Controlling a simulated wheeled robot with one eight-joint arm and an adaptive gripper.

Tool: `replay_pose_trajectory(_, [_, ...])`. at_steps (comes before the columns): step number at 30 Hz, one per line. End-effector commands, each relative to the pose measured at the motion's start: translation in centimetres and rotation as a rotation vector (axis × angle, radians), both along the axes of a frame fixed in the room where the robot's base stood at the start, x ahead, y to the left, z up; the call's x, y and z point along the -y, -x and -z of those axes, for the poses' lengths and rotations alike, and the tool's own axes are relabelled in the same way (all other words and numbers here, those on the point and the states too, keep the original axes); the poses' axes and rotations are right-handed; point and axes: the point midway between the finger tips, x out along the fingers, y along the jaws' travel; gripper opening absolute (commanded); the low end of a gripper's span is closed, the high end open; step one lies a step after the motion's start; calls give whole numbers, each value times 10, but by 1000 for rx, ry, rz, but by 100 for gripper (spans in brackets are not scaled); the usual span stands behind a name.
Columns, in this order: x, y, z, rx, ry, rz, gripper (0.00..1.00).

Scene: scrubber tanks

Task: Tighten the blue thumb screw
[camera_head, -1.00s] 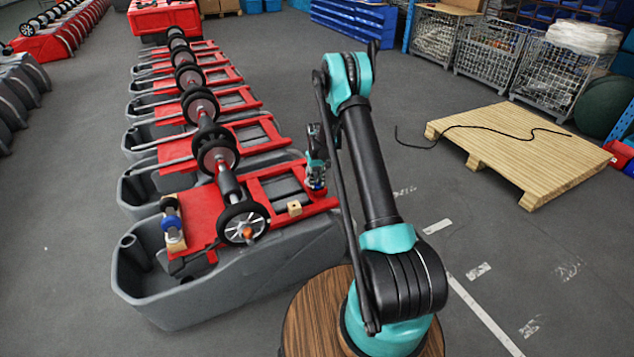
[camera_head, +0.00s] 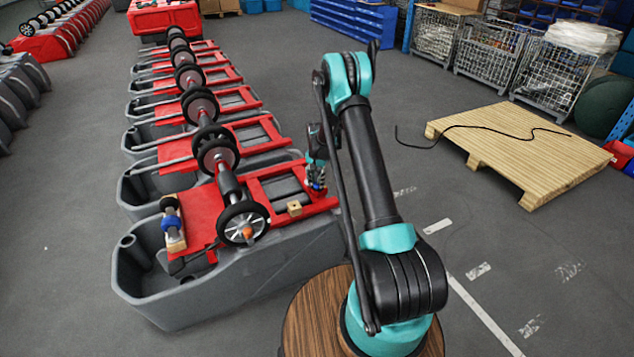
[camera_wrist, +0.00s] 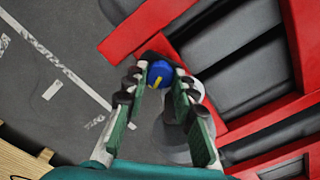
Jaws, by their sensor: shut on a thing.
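The blue thumb screw (camera_wrist: 160,72) shows in the wrist view as a round blue knob with a yellow mark on its top. It sits at the edge of the red frame (camera_wrist: 150,27). My gripper (camera_wrist: 161,80) is shut on it, with the dark fingertips on either side of the knob. The screw's shaft and lower part are hidden. In the head view my gripper (camera_head: 317,182) points down at the right end of the nearest red frame (camera_head: 262,190). The screw is too small there to make out clearly.
The frame rests on a grey tank (camera_head: 240,278). A wheeled axle (camera_head: 230,185), a small wooden block (camera_head: 294,208) and a blue-ringed part on wood (camera_head: 171,224) lie left of my gripper. A pallet (camera_head: 520,150) with a black cable lies right.

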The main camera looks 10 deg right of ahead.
Motion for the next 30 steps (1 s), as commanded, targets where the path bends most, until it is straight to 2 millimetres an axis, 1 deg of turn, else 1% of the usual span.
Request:
replay_pose_trajectory(6, [0,0,-1,0,0,188,0])
replay_pose_trajectory(15, [0,0,-1,1,0,375,0])
replay_pose_trajectory(21, [0,-1,-1,1,0,440,0])
replay_pose_trajectory(30, [0,-1,-1,1,0,467,0])
